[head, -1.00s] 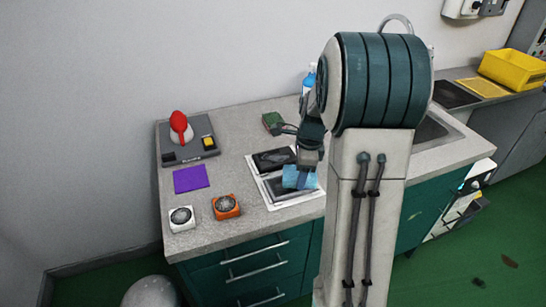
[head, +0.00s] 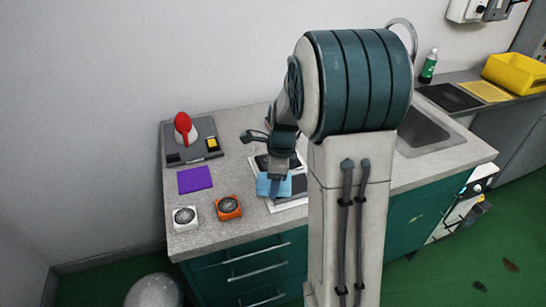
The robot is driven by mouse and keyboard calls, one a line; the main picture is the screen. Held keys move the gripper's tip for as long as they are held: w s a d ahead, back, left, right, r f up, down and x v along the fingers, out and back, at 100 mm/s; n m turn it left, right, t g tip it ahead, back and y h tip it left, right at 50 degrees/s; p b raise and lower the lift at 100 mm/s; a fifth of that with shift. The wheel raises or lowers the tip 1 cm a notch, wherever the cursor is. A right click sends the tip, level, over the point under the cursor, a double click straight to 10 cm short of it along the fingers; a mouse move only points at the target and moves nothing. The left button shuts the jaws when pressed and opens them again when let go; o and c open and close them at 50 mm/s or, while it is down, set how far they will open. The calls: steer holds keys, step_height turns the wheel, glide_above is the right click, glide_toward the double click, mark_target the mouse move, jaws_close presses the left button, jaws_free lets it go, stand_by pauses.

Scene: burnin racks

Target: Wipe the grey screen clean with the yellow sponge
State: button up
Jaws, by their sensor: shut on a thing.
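My gripper (head: 277,178) points down and is shut on a blue sponge-like block (head: 264,187); it looks blue, not yellow. The block is over the left part of a white-framed panel (head: 288,206) on the counter and seems to touch it. The panel's dark grey screen (head: 299,184) shows to the right of the block; the block and gripper hide the rest. I cannot make out any marks on the screen. No clearly yellow sponge is seen.
Left on the counter (head: 245,226) are a purple square (head: 195,179), a white dial box (head: 185,218), an orange dial box (head: 229,207) and a grey board (head: 174,157) with a red-topped object (head: 184,124). A sink (head: 425,132) and yellow bin (head: 515,73) are right.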

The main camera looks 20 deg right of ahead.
step_height(320, 180, up, 3)
steer(key=shift+d+f+p, duration=0.1)
steer(key=shift+d+p, duration=0.05)
steer(key=shift+p, duration=0.45)
step_height(320, 180, up, 4)
steer(key=p, duration=0.3)
steer(key=shift+r+p, duration=0.25)
steer(key=shift+p, duration=0.05)
steer(key=shift+f, duration=0.1)
